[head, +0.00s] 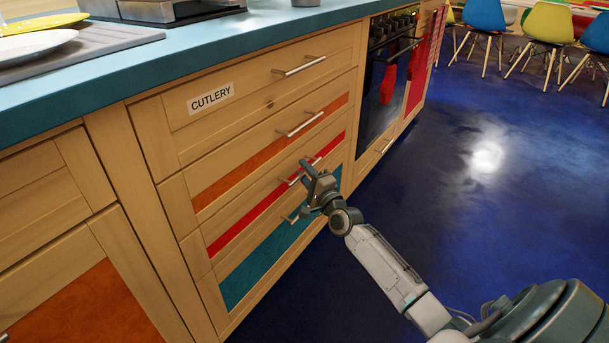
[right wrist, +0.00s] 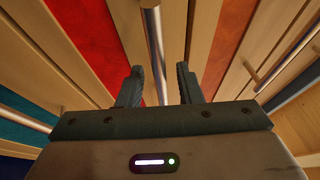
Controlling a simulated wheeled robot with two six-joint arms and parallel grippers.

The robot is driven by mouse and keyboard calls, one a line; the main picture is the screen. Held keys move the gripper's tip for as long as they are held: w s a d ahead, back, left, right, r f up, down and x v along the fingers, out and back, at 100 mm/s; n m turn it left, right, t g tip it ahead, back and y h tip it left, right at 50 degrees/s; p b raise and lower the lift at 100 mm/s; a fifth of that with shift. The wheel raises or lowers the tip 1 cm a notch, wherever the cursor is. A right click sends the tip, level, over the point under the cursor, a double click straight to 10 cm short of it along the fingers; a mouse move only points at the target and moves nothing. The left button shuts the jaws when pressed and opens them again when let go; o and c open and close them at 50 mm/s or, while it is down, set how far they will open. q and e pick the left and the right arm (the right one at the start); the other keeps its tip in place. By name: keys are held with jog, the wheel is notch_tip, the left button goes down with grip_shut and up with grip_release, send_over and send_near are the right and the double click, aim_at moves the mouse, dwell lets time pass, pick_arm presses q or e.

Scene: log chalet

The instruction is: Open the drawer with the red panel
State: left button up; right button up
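The drawer with the red panel (head: 230,233) is in the head view, below the orange-panelled drawer and above the teal one. It looks flush with the cabinet front. Its metal bar handle (head: 292,180) is partly hidden by my right gripper (head: 310,180). In the right wrist view the red panel (right wrist: 95,28) is at upper left. The bar handle (right wrist: 153,45) runs down between the two separated fingers of my right gripper (right wrist: 160,75). The fingers are open, with a gap on both sides of the bar. My left gripper is not in view.
Above are the orange-panelled drawer (head: 245,172) and the CUTLERY drawer (head: 260,85); below is the teal-panelled drawer (head: 265,262). An oven (head: 385,85) stands further right. The blue counter (head: 230,38) overhangs the drawers. The dark blue floor (head: 470,200) before them is clear.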

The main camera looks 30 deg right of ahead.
jog(key=shift+w, duration=0.15)
jog(key=shift+c, duration=0.3)
grip_shut()
